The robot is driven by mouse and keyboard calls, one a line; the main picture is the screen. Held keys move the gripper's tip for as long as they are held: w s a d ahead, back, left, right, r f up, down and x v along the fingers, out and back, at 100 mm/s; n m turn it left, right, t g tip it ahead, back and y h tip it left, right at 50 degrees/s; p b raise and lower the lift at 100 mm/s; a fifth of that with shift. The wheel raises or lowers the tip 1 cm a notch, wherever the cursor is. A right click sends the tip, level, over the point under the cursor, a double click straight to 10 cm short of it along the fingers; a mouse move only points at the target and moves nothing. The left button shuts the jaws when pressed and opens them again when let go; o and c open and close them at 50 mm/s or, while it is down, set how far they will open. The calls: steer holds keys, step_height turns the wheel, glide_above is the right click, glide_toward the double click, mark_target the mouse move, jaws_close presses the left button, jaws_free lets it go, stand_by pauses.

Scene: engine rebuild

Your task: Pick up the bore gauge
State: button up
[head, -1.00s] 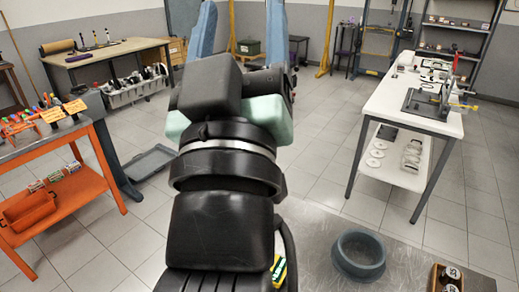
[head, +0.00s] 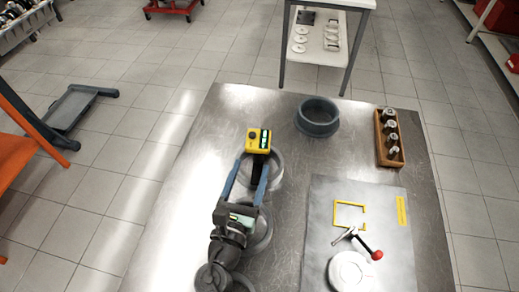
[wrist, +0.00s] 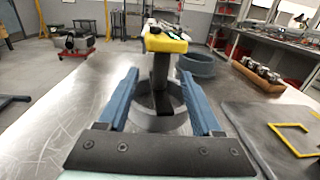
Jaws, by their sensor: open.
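The bore gauge (head: 259,140) has a yellow head with a dark display and a dark stem. It stands upright on the metal table. In the wrist view its yellow head (wrist: 167,43) is just beyond and above my fingertips, and its stem runs down in front of a grey ring. My gripper (head: 249,172) is open, with one blue finger on each side of the stem. In the wrist view the gripper (wrist: 158,80) shows a gap between each finger and the stem.
A blue-grey bowl-like ring (head: 317,118) stands to the right of the gauge. A wooden tray (head: 378,150) of metal cylinders is at the right. A grey mat (head: 320,235) holds a yellow frame (head: 349,214), a red-knobbed tool (head: 372,252) and a white round part (head: 350,272).

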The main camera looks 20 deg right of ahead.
mark_target(261, 139)
steer(key=x, duration=0.4)
steer(key=shift+w+d, duration=0.2)
steer(key=x, duration=0.5)
steer(key=shift+d+r, duration=0.2)
jaws_close()
steer(key=shift+r+p, duration=0.1)
steer(key=shift+p, duration=0.2)
stand_by(0.7)
